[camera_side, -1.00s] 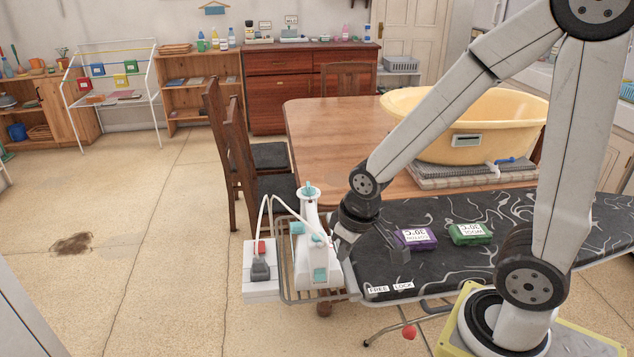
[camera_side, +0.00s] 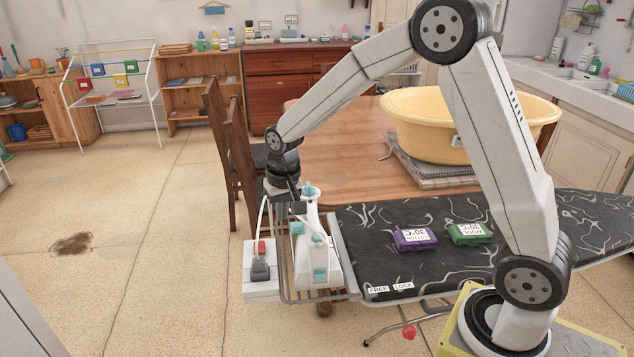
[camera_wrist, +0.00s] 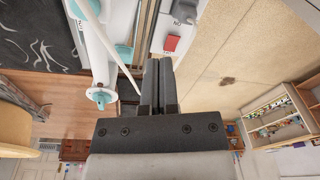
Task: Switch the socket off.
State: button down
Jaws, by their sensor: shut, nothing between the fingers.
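The socket (camera_side: 261,290) is a white box at the left end of the ironing board. A dark grey plug (camera_side: 260,268) sits in it, and a red switch (camera_side: 261,248) is behind the plug. In the wrist view the red switch (camera_wrist: 171,43) lies just beyond my fingertips and a little right of them, with the dark plug (camera_wrist: 184,10) farther on. My gripper (camera_side: 281,208) is above and behind the socket, near the iron; its fingertips are hard to make out in the side view. In the wrist view my gripper (camera_wrist: 158,62) is shut and empty.
A white and teal iron (camera_side: 312,262) stands upright on a wire rack right beside the socket. Its white cord (camera_side: 263,217) loops up near my gripper. Purple (camera_side: 415,239) and green (camera_side: 470,234) blocks lie on the ironing board (camera_side: 360,262). Chairs and a table are behind.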

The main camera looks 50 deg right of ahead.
aim_at(260, 250)
jog(key=w+d+f+m, duration=0.1)
jog(key=w+m, duration=0.1)
jog(key=w, duration=0.3)
jog(key=w+d+f+m+g, duration=0.1)
jog(key=w+m, duration=0.1)
jog(key=w, duration=0.4)
jog(key=shift+f, duration=0.3)
jog(key=shift+w+d+f, duration=0.1)
jog(key=shift+f, duration=0.05)
notch_tip(260, 250, down, 14)
jog(key=shift+r, duration=0.15)
dwell(0.6)
